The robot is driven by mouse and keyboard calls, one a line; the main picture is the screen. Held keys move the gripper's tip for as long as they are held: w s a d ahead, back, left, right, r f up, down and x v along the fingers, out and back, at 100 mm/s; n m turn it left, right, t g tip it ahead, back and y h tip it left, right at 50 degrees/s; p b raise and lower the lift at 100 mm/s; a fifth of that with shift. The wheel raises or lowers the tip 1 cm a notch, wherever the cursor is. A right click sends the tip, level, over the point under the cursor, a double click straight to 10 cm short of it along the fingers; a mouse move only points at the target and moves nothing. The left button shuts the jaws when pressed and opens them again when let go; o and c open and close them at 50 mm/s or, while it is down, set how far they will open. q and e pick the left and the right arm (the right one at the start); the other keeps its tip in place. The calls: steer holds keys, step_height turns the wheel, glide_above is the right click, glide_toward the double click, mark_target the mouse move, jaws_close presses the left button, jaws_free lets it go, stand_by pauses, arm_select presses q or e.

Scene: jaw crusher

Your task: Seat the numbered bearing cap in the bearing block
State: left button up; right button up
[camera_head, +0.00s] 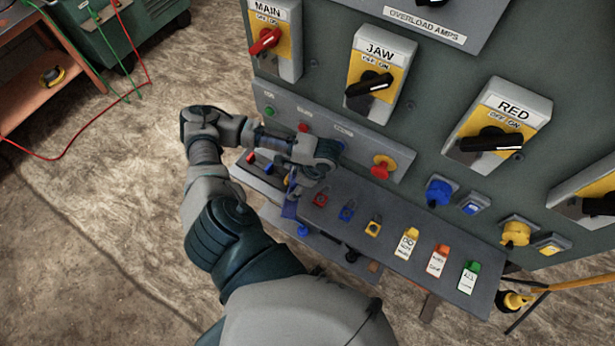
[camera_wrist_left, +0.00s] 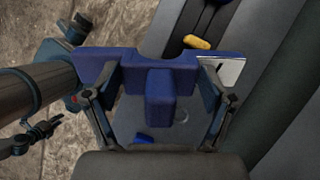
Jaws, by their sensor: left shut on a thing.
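My left gripper (camera_head: 300,190) is at the left part of the shelf under the control panel. In the left wrist view its two fingers (camera_wrist_left: 160,95) are shut on a blue bearing cap (camera_wrist_left: 158,90). The cap has a half-round notch in its far edge, a raised rib in the middle and a pale plate (camera_wrist_left: 222,70) at its right end. No number can be read on it. In the head view the cap shows only as a bit of blue (camera_head: 291,209) below the gripper. I cannot make out the bearing block. My right gripper is not in view.
The shelf (camera_head: 390,210) holds several padlocks and tags, including a red lock (camera_head: 320,200) close to the gripper. A red push button (camera_head: 383,167) is on the panel just above. A lower ledge (camera_head: 335,252) carries small blue parts.

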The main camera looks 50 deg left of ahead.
arm_select(q)
steer(key=w+a, duration=0.1)
steer(key=w, duration=0.6)
steer(key=f, duration=0.2)
steer(key=f+b, duration=0.1)
steer(key=f, duration=0.3)
steer(key=shift+s+a+f+b, duration=0.3)
steer(key=shift+f+b, duration=0.1)
steer(key=shift+w+f, duration=0.1)
steer(key=shift+d, duration=0.1)
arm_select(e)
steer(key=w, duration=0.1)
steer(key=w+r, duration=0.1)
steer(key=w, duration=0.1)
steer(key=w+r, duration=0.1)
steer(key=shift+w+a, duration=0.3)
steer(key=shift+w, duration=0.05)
arm_select(q)
steer(key=o, duration=1.6)
